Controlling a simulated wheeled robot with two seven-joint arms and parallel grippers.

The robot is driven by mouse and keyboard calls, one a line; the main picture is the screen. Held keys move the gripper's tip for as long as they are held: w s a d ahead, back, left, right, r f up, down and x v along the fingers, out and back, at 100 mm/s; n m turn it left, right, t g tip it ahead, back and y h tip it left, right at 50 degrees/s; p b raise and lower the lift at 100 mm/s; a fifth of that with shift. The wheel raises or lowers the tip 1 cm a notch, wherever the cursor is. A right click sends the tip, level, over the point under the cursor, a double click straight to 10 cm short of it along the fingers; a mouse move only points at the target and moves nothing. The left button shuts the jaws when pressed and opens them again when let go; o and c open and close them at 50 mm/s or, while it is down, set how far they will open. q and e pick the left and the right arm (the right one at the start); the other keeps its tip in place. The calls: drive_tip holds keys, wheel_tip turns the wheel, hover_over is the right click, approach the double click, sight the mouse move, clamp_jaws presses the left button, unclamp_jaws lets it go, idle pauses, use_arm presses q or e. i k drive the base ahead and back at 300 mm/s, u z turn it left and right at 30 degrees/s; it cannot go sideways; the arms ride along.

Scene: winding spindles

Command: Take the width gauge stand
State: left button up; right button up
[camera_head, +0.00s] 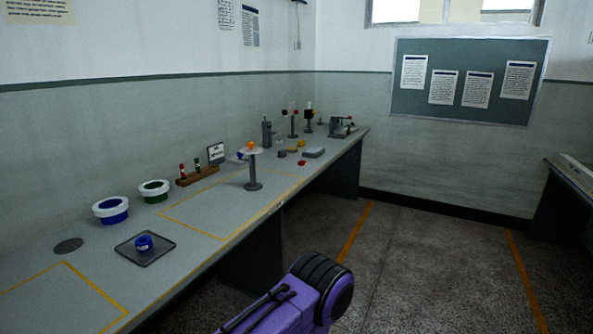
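I cannot tell for sure which thing is the width gauge stand. A dark post on a round foot (253,176) stands on the bench (205,255), upright, with a pale plate and an orange ball on top. Farther back are two slim upright stands with dark and red parts, a left one (292,124) and a right one (308,123). A grey upright block (267,134) stands left of them, and a dark device (341,128) sits at the bench's far end. Neither gripper shows; only a purple and black link of my arm is at the bottom.
A blue tub (111,211), a green tub (154,192), a wooden rack (197,177) and a small sign (216,153) line the wall side. Yellow-outlined bench areas are mostly clear; open floor (430,260) lies right.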

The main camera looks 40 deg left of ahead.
sight(253, 185)
drive_tip(key=i, duration=2.05)
drive_tip(key=u, duration=3.1)
